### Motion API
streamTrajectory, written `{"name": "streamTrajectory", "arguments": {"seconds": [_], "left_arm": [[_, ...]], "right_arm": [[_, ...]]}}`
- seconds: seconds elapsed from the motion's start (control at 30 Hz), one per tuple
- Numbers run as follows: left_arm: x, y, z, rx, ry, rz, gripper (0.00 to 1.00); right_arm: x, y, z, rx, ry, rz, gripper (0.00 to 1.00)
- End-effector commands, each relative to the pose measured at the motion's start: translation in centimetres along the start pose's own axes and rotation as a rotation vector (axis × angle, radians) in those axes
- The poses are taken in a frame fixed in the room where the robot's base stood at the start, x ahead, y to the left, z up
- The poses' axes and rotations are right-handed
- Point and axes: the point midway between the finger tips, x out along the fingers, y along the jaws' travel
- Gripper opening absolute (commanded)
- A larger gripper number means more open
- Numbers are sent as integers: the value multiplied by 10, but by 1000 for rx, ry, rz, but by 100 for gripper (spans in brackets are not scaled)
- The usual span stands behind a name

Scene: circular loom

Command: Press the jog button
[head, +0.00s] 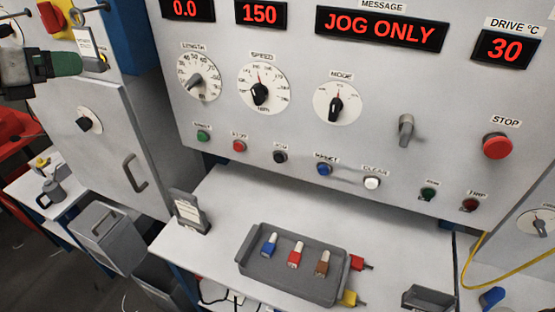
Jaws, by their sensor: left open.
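The jog button appears to be the small black push button (280,157) in the row on the grey control panel (290,130). Its small label is blurred. It stands between a red button (239,146) and a blue button (324,169). Nothing covers it. My left gripper (60,64) is at the upper left edge, dark with a green part, in front of the side cabinet. It is open and well left of the black button, not touching it. My right gripper is not in view.
A green button (203,135) and white button (372,183) share the row. A large red stop button (497,146) and a lever (406,130) are to the right. The message display (380,29) reads JOG ONLY. A grey tray (285,284) sits on the shelf below.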

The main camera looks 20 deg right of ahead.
Motion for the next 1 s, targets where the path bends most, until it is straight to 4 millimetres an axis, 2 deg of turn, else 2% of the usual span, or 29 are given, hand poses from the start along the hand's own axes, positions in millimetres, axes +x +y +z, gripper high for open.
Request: {"name": "streamTrajectory", "arguments": {"seconds": [0.03,0.13,0.17,1.0], "left_arm": [[0,0,0,0,0,0,80],[0,0,0,0,0,0,80],[0,0,0,0,0,0,80],[0,0,0,0,0,0,80]], "right_arm": [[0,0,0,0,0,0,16],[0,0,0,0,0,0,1],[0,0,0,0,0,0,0],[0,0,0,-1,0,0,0]]}}
